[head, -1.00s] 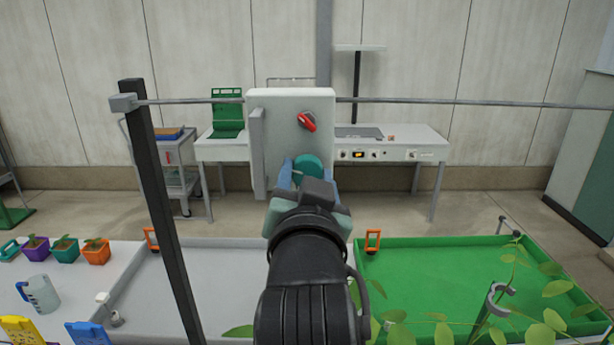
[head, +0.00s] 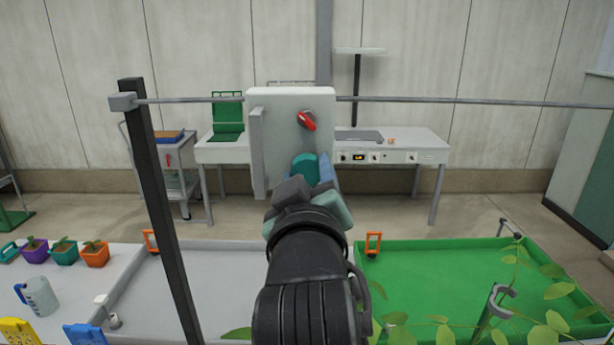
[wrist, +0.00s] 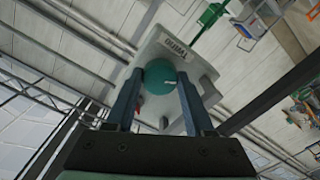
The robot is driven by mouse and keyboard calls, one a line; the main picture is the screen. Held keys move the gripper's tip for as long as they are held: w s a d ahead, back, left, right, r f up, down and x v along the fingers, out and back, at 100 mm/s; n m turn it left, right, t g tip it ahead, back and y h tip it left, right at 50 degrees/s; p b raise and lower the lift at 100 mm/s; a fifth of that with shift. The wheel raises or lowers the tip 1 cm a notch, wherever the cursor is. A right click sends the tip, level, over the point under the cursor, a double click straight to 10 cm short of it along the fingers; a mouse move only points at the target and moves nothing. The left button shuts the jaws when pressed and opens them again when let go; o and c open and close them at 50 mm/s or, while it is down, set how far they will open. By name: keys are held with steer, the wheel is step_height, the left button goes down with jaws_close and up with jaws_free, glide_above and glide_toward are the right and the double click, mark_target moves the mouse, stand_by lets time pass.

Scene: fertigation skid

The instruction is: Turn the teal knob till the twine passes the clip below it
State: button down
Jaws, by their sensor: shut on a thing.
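The teal knob (head: 305,167) sits low on the front of a pale grey box (head: 277,140). My gripper (head: 311,174) is shut on the knob, with a blue finger on either side. In the wrist view the knob (wrist: 160,78) lies between the two fingertips (wrist: 158,86), and a light mark shows near its right edge. My wrist hides the area straight below the box in the head view. I cannot make out the twine or a clip below the knob.
A red knob (head: 307,121) is above the teal one on the box. A dark post (head: 160,200) stands left. Below are a grey tray (head: 215,280) and a green tray (head: 450,262), with leafy stems (head: 540,325) at right.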

steer(key=shift+n, duration=0.5)
steer(key=shift+c, duration=1.4)
jaws_free()
